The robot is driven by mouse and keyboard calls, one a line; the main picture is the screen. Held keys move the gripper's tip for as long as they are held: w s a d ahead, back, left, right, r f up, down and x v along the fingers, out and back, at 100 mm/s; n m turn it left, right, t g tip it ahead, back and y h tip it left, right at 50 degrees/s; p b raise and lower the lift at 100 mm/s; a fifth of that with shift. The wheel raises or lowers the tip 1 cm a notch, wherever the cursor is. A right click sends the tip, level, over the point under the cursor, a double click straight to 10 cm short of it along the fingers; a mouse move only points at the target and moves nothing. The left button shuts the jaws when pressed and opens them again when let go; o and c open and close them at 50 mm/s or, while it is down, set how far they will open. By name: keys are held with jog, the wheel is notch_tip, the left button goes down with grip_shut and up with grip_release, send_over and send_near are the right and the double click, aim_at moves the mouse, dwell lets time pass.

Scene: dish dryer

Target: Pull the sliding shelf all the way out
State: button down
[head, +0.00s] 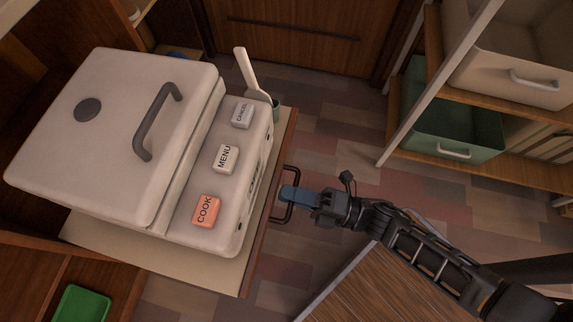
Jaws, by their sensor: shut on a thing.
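The sliding shelf (213,273) is a pale board with a brown wooden front edge, and it sticks out from the wooden cabinet at the left. Its dark handle (289,170) is fixed to the front edge. My gripper (292,194) reaches in from the right, and its blue fingers are shut on the handle. The fingers cover part of the handle. A large white cooker (120,130) with COOK, MENU and CANCEL buttons stands on the shelf and hides most of its surface.
A green tray (82,304) lies lower left. A rack with a green bin (455,115) and a white bin (515,60) stands upper right. Tiled floor is open between.

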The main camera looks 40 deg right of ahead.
dwell(0.3)
jog(key=c, duration=1.3)
grip_release()
jog(key=v, duration=0.8)
